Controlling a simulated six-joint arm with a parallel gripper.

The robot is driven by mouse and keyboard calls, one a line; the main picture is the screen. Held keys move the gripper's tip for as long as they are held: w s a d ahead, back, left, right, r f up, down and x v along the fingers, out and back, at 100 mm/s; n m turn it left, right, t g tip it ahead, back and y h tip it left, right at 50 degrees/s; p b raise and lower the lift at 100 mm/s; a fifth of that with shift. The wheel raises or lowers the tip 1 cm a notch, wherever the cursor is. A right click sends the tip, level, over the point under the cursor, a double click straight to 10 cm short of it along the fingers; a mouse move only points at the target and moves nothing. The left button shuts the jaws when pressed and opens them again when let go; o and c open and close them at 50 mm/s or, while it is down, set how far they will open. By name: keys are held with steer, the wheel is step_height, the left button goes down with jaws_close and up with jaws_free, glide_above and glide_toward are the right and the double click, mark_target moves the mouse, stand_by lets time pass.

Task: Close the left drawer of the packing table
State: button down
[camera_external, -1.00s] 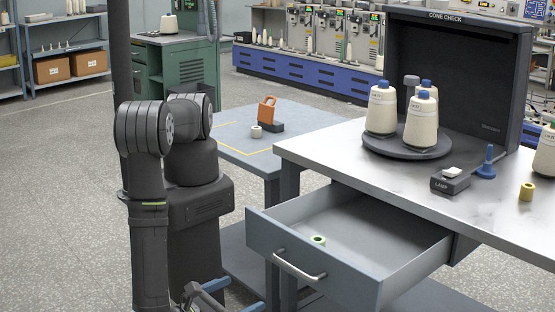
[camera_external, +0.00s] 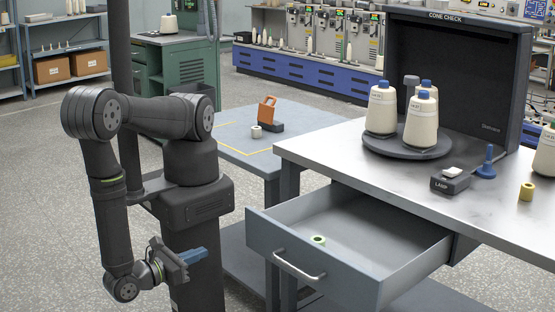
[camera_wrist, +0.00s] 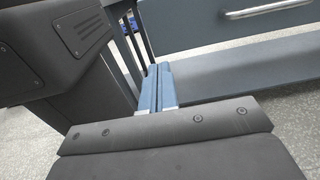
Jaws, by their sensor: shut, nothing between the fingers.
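The left drawer (camera_external: 325,277) of the packing table (camera_external: 470,230) is pulled well out in the external view. Its front has a silver bar handle (camera_external: 298,266), and a small green-and-white ring (camera_external: 318,240) lies inside. My gripper (camera_external: 203,254), with blue fingers, is shut and empty. It is to the left of the drawer front, apart from it, at about the height of the handle in the picture. In the wrist view the blue fingers (camera_wrist: 157,88) are together, and the drawer front (camera_wrist: 205,25) with its handle (camera_wrist: 268,9) shows at the upper right.
Cones of yarn (camera_external: 421,120) stand on a round turntable on the tabletop, beside a small lamp box (camera_external: 450,182). A lower table (camera_external: 235,125) with an orange-handled object (camera_external: 267,109) stands behind my arm. Open floor (camera_external: 50,200) lies to the left.

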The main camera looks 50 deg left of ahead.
mark_target(290, 216)
steer(key=w, duration=1.4)
steer(key=shift+a, duration=0.1)
steer(key=shift+w, duration=0.1)
steer(key=w, duration=2.9)
steer(key=shift+w, duration=0.8)
steer(key=shift+w+r, duration=0.1)
steer(key=shift+w, duration=0.05)
steer(key=shift+s, duration=7.25)
